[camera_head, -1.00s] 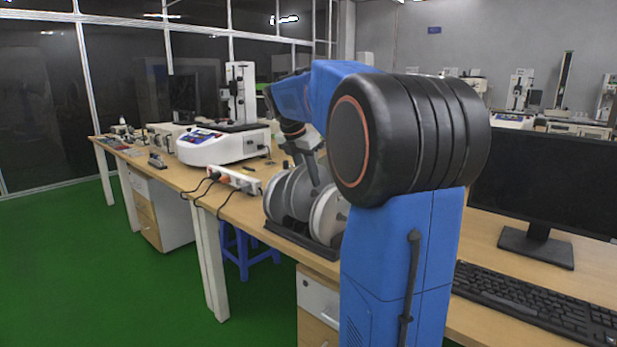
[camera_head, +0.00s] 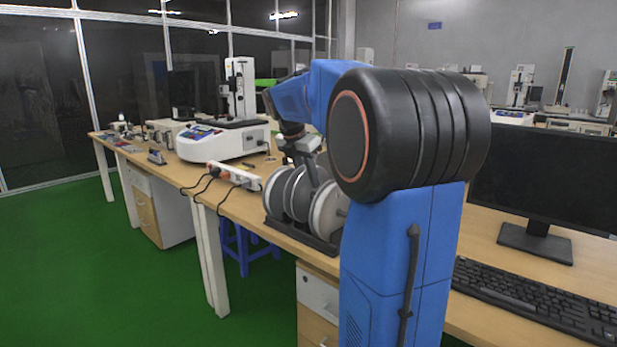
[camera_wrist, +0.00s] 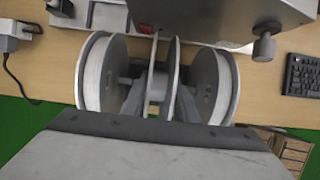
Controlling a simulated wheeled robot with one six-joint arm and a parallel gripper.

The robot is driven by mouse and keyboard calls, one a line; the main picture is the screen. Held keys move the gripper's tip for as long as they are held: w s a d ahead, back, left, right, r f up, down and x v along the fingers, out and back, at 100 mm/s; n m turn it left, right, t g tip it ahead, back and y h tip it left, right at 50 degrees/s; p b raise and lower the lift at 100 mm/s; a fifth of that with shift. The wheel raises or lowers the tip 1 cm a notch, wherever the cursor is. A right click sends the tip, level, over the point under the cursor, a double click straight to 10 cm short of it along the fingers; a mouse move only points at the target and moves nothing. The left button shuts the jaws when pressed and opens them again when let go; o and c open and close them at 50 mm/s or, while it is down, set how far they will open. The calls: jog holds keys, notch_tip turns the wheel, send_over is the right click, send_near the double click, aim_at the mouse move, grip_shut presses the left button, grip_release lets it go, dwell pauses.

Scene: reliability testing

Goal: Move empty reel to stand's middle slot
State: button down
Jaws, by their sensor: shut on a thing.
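In the wrist view, the empty grey reel (camera_wrist: 157,84) shows as two thin flanges with a bare hub. It sits upright between a left reel (camera_wrist: 101,72) and a right reel (camera_wrist: 211,84), both with pale flanges. My gripper (camera_wrist: 158,98) is shut on the empty reel; its dark fingers show near the hub. In the head view, the reels stand in a row on the dark stand (camera_head: 286,236), with the empty reel (camera_head: 302,196) in the middle. My gripper (camera_head: 312,172) reaches down among them. Whether the empty reel rests in the slot is hidden.
A power strip (camera_head: 236,177) with cables lies left of the stand, near a white machine (camera_head: 215,146). A keyboard (camera_head: 540,305) and monitor (camera_head: 550,180) are on the right.

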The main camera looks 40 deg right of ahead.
aim_at(303, 168)
jog(key=shift+f, duration=1.1)
dwell(0.4)
jog(key=c, duration=0.8)
grip_release()
jog(key=shift+o, duration=0.2)
jog(key=shift+v, duration=3.5)
